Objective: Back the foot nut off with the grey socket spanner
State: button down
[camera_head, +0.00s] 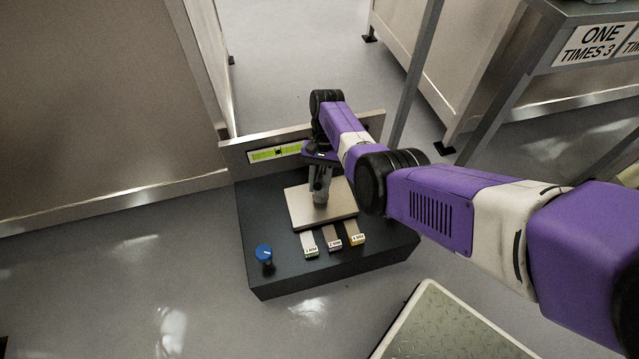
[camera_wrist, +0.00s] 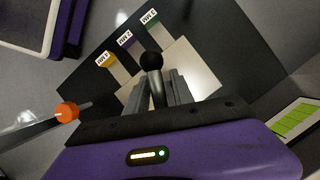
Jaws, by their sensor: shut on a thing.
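My gripper (camera_head: 319,178) points down over the beige plate (camera_head: 341,205) on the dark box, and its jaws are shut on the grey spanner. In the head view the spanner's grey lower end (camera_head: 320,197) shows below the jaws, seemingly at the plate. In the wrist view my gripper (camera_wrist: 160,92) has its two grey fingers on either side of the spanner's grey shaft (camera_wrist: 157,85), which carries a black ball end. The foot nut is hidden; I cannot tell whether the socket is on it.
The dark box (camera_head: 280,272) has a blue knob (camera_head: 264,253), several labelled strips (camera_head: 332,243) and a back panel with a green display (camera_head: 275,153). A grey bar with an orange piece (camera_wrist: 67,112) crosses the wrist view's left. A tread-plate platform (camera_head: 450,325) lies at front right.

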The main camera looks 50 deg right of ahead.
aim_at(319, 179)
jog(key=shift+r+p, duration=2.85)
jog(key=shift+r, duration=0.3)
